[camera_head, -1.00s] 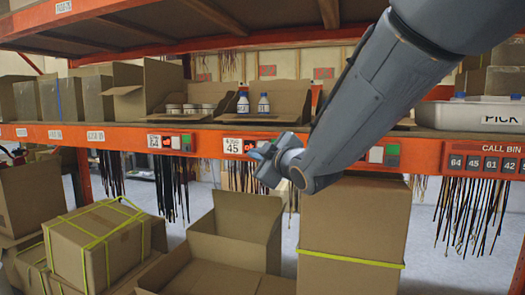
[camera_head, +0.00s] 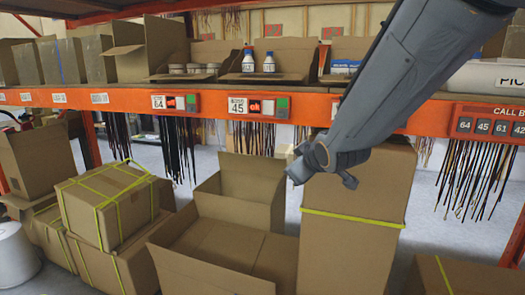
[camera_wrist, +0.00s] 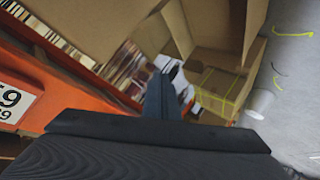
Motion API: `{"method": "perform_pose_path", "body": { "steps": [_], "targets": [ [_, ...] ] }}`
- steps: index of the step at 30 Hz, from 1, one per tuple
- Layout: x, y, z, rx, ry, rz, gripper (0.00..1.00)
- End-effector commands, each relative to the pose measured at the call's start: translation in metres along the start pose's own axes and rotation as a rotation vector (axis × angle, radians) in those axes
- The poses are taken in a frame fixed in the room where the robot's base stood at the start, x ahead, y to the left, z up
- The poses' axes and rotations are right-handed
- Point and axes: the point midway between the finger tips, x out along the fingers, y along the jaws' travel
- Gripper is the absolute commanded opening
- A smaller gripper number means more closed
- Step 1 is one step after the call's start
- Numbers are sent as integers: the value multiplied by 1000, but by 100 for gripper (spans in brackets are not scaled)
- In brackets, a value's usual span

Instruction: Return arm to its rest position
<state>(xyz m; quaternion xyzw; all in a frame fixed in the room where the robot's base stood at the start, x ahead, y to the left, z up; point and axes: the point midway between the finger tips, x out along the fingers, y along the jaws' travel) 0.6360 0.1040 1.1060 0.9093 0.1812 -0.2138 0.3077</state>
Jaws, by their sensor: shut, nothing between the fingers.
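My arm reaches down from the upper right in the head view, in front of the shelf. Its far end with my gripper (camera_head: 298,172) hangs below the orange shelf beam (camera_head: 330,112), in front of a tall closed carton (camera_head: 358,195) and right of an open carton (camera_head: 238,190). In the wrist view the dark fingers of my gripper (camera_wrist: 166,80) are together with nothing between them. They point towards blurred cartons and the shelf.
On the shelf, open boxes hold white bottles (camera_head: 258,62) and small tubs (camera_head: 195,69). A white bin (camera_head: 490,78) sits at right. Below are strapped cartons (camera_head: 108,205), a large open carton (camera_head: 225,255) and hanging black straps (camera_head: 180,150). Grey floor shows at right.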

Motion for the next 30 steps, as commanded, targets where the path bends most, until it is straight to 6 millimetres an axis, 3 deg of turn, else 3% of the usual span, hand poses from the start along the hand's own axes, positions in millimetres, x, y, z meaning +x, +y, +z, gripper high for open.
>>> {"method": "perform_pose_path", "body": {
  "steps": [1,6,9,12,15,19,30],
  "targets": [
    [-4,-7,35,67,-96,-22,0],
    [-37,-43,142,312,-427,-90,0],
    [-68,-71,195,455,-617,-122,0],
    [-100,-96,233,576,-782,-147,0],
    [-128,-117,256,666,-906,-163,0],
    [-149,-132,270,730,-995,-175,0],
    [-153,-135,273,744,-1016,-177,0]
  ]
}}
